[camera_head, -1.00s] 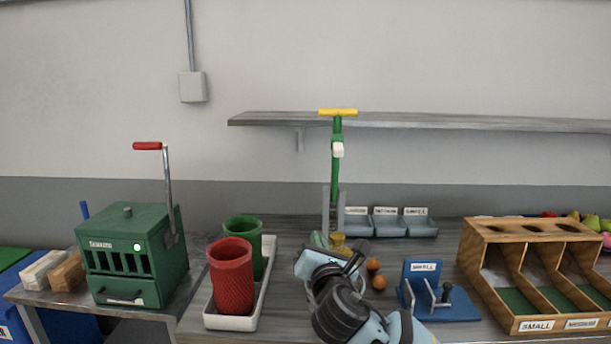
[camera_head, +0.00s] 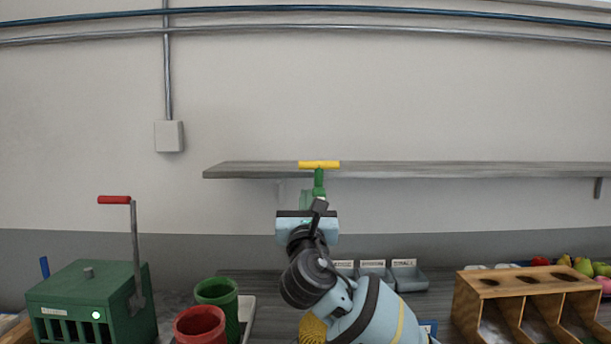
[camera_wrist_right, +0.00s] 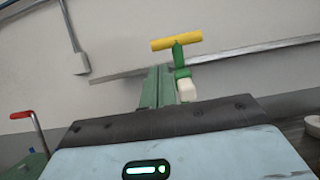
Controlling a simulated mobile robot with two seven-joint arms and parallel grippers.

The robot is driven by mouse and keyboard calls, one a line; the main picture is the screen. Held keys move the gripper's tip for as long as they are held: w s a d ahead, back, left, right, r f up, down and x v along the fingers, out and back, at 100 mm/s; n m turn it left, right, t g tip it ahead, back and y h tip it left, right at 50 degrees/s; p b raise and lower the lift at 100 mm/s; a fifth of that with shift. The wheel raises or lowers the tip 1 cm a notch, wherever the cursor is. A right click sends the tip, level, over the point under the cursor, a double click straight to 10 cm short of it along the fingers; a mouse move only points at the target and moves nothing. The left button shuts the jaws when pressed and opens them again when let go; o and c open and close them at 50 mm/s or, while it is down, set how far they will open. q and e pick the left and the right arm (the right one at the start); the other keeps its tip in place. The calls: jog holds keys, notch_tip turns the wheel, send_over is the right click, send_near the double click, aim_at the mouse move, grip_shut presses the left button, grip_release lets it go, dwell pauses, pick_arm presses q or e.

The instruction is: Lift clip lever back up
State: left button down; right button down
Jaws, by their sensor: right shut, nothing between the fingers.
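The clip lever is a green upright with a yellow crossbar handle (camera_head: 319,165) on top; in the head view it stands behind my right gripper. My right gripper (camera_head: 318,205) is raised in front of the green post, just below the yellow handle, and is shut and empty. My left gripper is not in view.
A wooden shelf (camera_head: 450,170) runs along the wall behind the yellow handle. A green machine (camera_head: 95,300) with a red-handled crank stands left, beside green (camera_head: 222,300) and red (camera_head: 200,326) cups. Grey labelled bins (camera_head: 410,278) and a wooden sorter (camera_head: 530,278) stand right.

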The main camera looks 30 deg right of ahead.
aim_at(305, 167)
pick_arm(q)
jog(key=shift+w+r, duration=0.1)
pick_arm(e)
jog(key=x, duration=0.9)
jog(key=shift+w+d+r, duration=0.15)
jog(key=shift+w, duration=0.15)
